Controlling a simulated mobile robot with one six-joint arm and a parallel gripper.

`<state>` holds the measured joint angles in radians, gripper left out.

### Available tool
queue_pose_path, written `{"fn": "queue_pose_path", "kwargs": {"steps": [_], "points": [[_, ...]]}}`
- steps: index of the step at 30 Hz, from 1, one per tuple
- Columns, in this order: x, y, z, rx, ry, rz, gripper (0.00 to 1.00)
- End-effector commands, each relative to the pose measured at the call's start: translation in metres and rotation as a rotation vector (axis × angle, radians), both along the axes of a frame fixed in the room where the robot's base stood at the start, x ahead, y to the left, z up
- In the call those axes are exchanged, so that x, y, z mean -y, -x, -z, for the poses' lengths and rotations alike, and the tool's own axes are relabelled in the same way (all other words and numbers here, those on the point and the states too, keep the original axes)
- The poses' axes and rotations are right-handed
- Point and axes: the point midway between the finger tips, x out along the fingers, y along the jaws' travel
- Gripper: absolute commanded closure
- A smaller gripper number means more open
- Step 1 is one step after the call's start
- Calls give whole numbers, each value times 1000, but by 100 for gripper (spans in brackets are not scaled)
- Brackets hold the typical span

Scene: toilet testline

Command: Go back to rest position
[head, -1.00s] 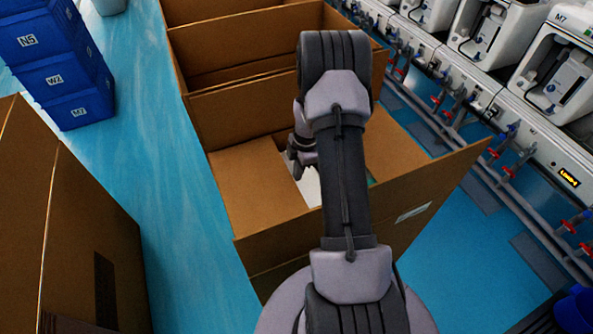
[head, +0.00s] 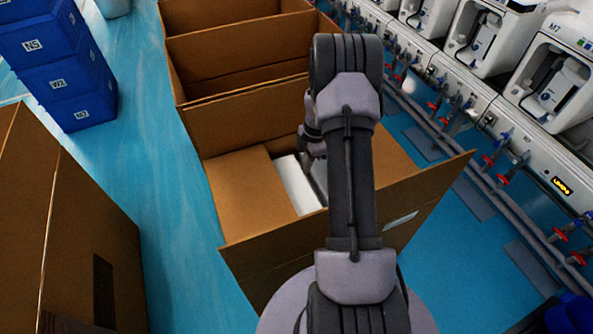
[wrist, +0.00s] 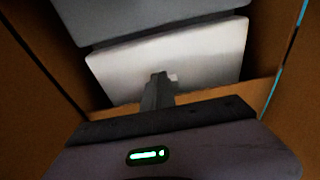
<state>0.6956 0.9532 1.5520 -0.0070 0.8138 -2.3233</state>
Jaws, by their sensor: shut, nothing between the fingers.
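My arm reaches out over an open cardboard box (head: 238,200) in the head view. The fingers of my gripper are hidden there behind my own arm. In the wrist view my gripper (wrist: 158,82) shows its fingers closed together, with nothing between them. They point over a white, flat-faced object (wrist: 200,55) inside the box. I cannot tell whether the fingertips touch it. The same white object shows in the head view (head: 297,184), beside brown cardboard and left of my arm.
More open boxes (head: 240,62) stand behind this one. Blue bins (head: 82,95) are stacked at the far left, and a large carton (head: 85,240) stands near left. White machines with pipes (head: 500,130) line the right. Blue floor (head: 165,170) is clear between the cartons.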

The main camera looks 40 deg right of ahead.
Motion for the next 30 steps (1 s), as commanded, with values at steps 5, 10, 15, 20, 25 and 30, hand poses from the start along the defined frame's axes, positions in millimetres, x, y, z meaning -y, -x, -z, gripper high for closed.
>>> {"fn": "queue_pose_path", "kwargs": {"steps": [5, 10, 15, 20, 25, 30], "points": [[30, 10, -9, 0, 0, 0, 100], [37, 12, -9, 0, 0, -1, 100], [9, -9, -67, 21, 23, 120, 100], [-90, -22, -201, 84, 20, 485, 100], [-221, 36, -312, 165, -106, 944, 100], [-308, 130, -348, 165, -328, 1348, 100]]}}
